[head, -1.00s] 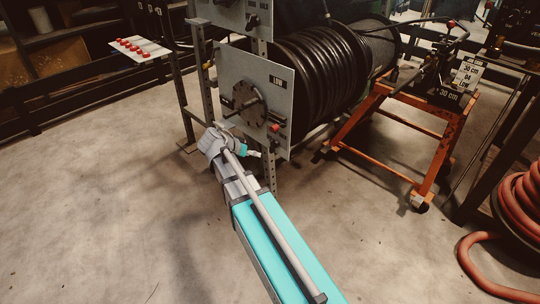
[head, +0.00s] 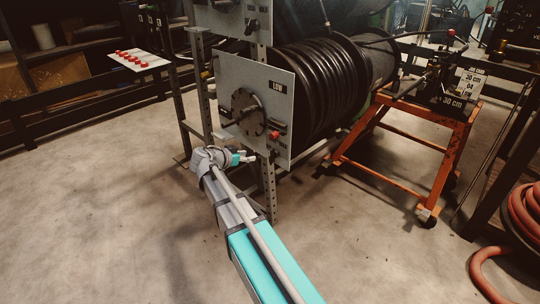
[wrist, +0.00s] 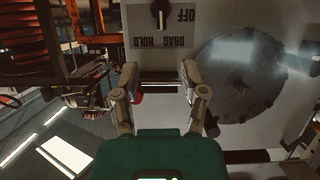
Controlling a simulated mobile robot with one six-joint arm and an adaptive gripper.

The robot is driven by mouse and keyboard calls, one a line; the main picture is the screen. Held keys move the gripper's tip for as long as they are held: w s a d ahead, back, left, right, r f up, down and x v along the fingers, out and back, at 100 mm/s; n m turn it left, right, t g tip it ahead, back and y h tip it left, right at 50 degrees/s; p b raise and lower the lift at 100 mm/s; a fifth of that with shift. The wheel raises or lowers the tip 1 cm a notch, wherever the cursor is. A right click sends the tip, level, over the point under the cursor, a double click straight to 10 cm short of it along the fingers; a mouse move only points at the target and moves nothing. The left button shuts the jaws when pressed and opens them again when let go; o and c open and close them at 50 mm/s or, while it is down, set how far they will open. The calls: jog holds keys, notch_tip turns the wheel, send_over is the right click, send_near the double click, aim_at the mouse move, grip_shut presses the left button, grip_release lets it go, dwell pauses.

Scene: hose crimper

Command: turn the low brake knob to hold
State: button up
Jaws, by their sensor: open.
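The low reel panel (head: 230,79) is a grey plate with a "LOW" label, a round dark disc and a small red part (head: 275,134) at its lower right. In the wrist view, the black brake knob (wrist: 160,13) sits at the top edge, partly cut off, with upside-down OFF, DRAG and HOLD lettering around it. In the head view my gripper (head: 249,157) is near the panel's lower edge.
A black hose reel (head: 320,80) stands behind the panel, with a steel post below. An orange cart (head: 400,140) is to the right, and red hose (head: 520,215) lies far right. A white board with red buttons (head: 140,60) is at left. The floor in front is clear.

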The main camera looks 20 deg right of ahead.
aim_at(270, 154)
jog(key=b+x, duration=0.5)
jog(key=x, duration=0.7)
jog(key=shift+w+f, duration=0.1)
jog(key=shift+f, duration=0.05)
jog(key=shift+x, duration=0.8)
